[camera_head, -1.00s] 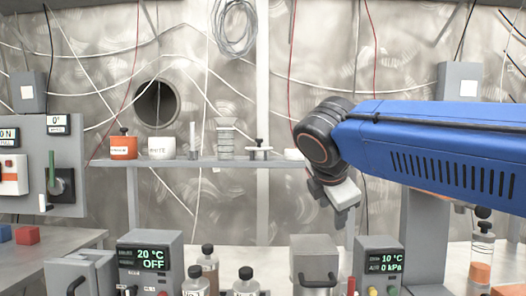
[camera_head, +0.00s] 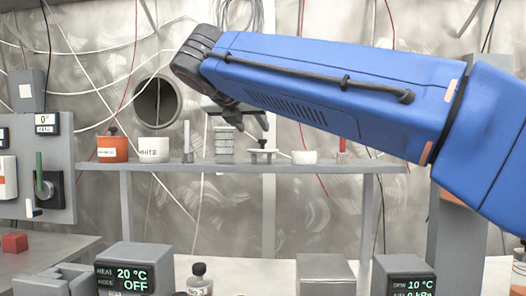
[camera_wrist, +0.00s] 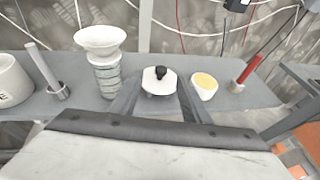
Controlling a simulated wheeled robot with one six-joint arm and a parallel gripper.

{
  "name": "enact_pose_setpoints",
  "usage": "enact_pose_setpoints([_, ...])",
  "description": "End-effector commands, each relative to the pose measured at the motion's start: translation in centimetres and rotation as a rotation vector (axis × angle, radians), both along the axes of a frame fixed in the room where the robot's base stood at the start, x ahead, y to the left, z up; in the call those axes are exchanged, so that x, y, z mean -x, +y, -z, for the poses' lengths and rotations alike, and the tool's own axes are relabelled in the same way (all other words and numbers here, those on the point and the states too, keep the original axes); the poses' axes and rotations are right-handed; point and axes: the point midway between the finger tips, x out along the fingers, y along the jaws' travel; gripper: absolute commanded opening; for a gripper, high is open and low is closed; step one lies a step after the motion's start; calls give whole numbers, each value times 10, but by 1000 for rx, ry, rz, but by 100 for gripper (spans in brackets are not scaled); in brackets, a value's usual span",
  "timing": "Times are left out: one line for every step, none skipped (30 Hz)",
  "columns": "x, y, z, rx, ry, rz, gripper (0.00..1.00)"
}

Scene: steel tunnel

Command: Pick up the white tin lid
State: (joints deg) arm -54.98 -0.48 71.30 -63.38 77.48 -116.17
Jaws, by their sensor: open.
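The white tin lid (camera_head: 262,151), a white disc with a black knob, rests on the shelf, seemingly on a small stand. In the wrist view the lid (camera_wrist: 160,82) lies at the centre, knob up. My gripper (camera_head: 240,118) is open and empty, above the shelf near the lid. In the wrist view its two fingers appear on either side of the lid, apart from it; how high they are above it is hard to tell. The white tin (camera_head: 154,150), labelled WHITE and without a lid, stands farther left on the shelf.
A stacked funnel-topped column (camera_wrist: 102,65) stands close left of the lid, and a small white cup (camera_wrist: 204,88) close right. A rod in a holder (camera_wrist: 45,72) and a red rod (camera_wrist: 245,74) stand farther out. An orange tin (camera_head: 112,149) is at the shelf's left.

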Motion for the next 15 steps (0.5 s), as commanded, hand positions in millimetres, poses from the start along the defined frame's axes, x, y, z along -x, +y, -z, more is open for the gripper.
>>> enact_pose_setpoints([-9, -3, 4, 1, 0, 3, 43])
enact_pose_setpoints([-14, -4, 6, 1, 1, 4, 43])
enact_pose_setpoints([-20, -6, 8, 1, 1, 3, 43])
enact_pose_setpoints([-25, -6, 10, 0, 1, 3, 43])
enact_pose_setpoints([-30, -8, 12, 0, 2, 4, 43])
enact_pose_setpoints([-36, -10, 14, -1, 1, 4, 43])
enact_pose_setpoints([-41, -11, 16, -1, 1, 3, 43])
enact_pose_setpoints([-46, -12, 18, -1, 1, 4, 43])
enact_pose_setpoints([-52, -14, 20, -1, 1, 3, 43])
enact_pose_setpoints([-57, -14, 22, -1, 1, 3, 43])
enact_pose_setpoints([-61, -16, 23, -1, 1, 4, 43])
enact_pose_setpoints([-66, -17, 25, -1, 1, 4, 43])
enact_pose_setpoints([-69, -17, 27, -1, 1, 3, 43])
enact_pose_setpoints([-72, -17, 28, -2, 1, 2, 43])
enact_pose_setpoints([-75, -18, 29, -2, 1, 2, 43])
